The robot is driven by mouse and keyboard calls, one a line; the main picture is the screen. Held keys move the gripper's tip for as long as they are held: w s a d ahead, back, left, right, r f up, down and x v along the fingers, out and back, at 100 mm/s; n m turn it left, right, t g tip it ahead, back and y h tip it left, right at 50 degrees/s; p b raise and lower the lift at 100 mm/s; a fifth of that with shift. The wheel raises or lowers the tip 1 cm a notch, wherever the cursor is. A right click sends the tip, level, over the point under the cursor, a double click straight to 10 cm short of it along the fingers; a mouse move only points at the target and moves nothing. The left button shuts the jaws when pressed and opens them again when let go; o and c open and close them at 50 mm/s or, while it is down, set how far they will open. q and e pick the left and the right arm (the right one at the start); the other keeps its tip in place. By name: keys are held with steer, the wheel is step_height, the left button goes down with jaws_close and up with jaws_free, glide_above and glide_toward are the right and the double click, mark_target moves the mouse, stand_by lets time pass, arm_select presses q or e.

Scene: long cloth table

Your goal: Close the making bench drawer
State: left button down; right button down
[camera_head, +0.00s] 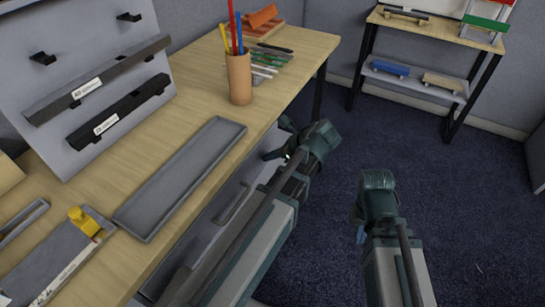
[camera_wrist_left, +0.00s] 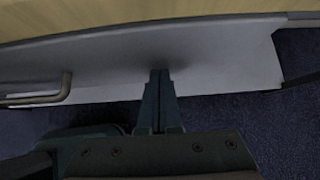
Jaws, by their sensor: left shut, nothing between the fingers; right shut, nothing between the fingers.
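The making bench drawer shows as a pale grey front (camera_head: 240,187) under the wooden bench top, with a bar handle (camera_head: 233,203). In the left wrist view the drawer front (camera_wrist_left: 220,60) spans the picture and its handle (camera_wrist_left: 66,88) is at the left. My left gripper (camera_head: 268,156) is shut and empty at the front, right of the handle in the wrist view; its fingertips (camera_wrist_left: 160,72) meet or nearly meet the panel. I cannot tell whether the drawer is flush. My right gripper (camera_head: 359,225) is shut and empty over the floor, apart from the bench.
The bench top (camera_head: 195,90) carries a long grey tray (camera_head: 180,175), a pencil cup (camera_head: 239,80) and several pens. A grey board with dark bars stands at the left. Blue carpet (camera_head: 330,250) is open at the right, with a small shelf (camera_head: 440,35) at the back.

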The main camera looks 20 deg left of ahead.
mark_target(262, 152)
arm_select(q)
steer(key=a, duration=0.3)
steer(key=shift+w+a, duration=0.1)
steer(key=shift+a, duration=0.3)
arm_select(e)
steer(key=shift+d, duration=0.15)
